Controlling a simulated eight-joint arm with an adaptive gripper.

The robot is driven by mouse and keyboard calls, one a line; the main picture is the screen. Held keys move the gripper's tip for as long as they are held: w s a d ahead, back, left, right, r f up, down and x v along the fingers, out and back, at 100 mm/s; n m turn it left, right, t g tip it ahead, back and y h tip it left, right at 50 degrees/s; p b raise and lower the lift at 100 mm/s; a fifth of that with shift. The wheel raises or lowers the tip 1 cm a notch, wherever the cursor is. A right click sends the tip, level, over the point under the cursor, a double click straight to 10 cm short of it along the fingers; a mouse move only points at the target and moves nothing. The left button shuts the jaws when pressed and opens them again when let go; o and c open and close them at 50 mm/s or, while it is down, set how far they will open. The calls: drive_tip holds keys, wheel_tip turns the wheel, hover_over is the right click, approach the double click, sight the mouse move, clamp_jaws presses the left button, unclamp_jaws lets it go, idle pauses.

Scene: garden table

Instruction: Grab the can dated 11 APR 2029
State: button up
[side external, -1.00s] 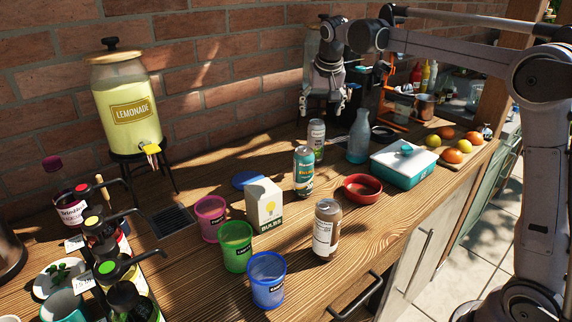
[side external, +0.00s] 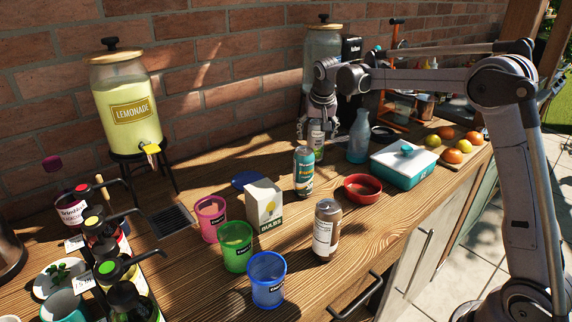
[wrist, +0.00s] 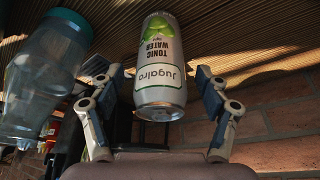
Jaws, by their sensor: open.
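Three cans stand on the wooden counter: a silver-white can (side external: 317,141) at the back, a teal can (side external: 304,172) in front of it, and a brown can with a white label (side external: 326,230) nearest the front. My gripper (side external: 316,126) is down at the back can. In the wrist view that can (wrist: 160,75) reads "Jugalra Tonic Water" with green fruit and appears upside down. It lies between the open fingers of my gripper (wrist: 160,110), with gaps on both sides. No date is readable on any can.
A glass bottle (side external: 358,137) stands right of the back can and shows at left in the wrist view (wrist: 45,75). A red bowl (side external: 362,188), a teal box (side external: 404,167), a bulbs carton (side external: 264,204) and several cups (side external: 236,246) are nearby. The front right counter is clear.

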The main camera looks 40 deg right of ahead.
drive_tip(key=shift+w+d+f, duration=0.1)
drive_tip(key=shift+w+f, duration=0.05)
drive_tip(key=shift+f, duration=0.35)
drive_tip(key=c, duration=1.6)
drive_tip(key=shift+r, duration=0.1)
